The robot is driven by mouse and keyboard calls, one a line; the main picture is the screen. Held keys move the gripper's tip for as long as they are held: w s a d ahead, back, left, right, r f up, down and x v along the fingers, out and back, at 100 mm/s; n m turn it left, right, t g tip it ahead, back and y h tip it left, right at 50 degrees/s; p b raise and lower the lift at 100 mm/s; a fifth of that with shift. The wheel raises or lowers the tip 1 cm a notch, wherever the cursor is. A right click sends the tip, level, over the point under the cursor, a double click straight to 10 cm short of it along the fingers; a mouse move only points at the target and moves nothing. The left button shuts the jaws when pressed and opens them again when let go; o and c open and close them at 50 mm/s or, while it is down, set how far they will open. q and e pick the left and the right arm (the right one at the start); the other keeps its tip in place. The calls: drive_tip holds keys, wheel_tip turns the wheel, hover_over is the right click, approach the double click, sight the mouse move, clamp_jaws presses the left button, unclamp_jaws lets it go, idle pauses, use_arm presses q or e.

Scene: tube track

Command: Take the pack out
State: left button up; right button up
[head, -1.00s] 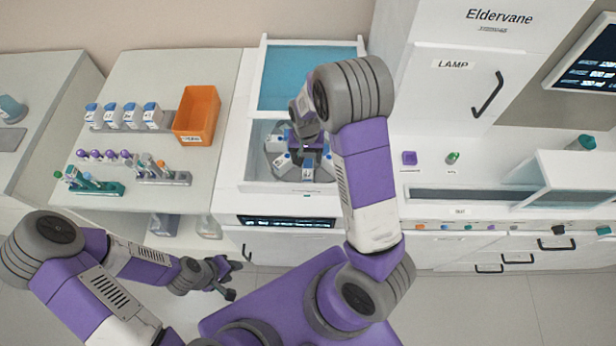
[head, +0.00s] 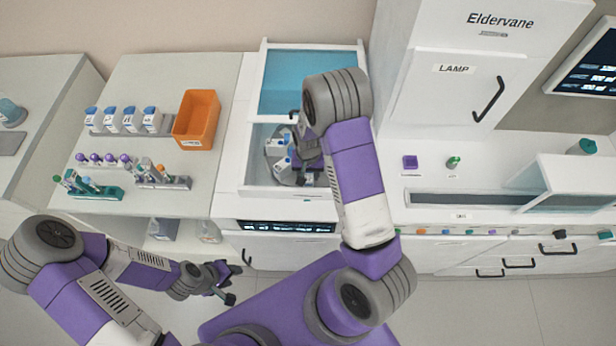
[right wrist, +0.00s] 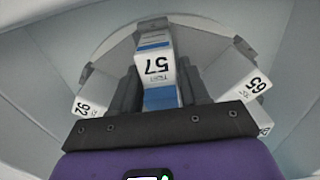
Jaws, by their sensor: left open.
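In the right wrist view a white and blue pack marked 57 (right wrist: 157,68) stands between the two dark fingers of my right gripper (right wrist: 160,90), with no clear gap at either side. Packs marked 92 (right wrist: 88,100) and 65 (right wrist: 250,85) flank it, tilted outward. In the head view my right gripper (head: 306,178) reaches down into the open well of the white machine (head: 250,170), at the right of the round pack holder. My arm hides part of the holder and the held pack. My left gripper (head: 228,283) is open and empty, low in front of the bench.
The machine's blue-tinted lid (head: 300,80) stands open behind the well. On the left bench are a row of white-blue packs (head: 130,120), an orange bin (head: 196,120) and tube racks (head: 95,190). A tall LAMP cabinet (head: 465,100) stands close on the right.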

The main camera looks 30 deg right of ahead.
drive_tip(key=c, duration=0.8)
drive_tip(key=shift+o, duration=0.2)
drive_tip(key=shift+r, duration=0.1)
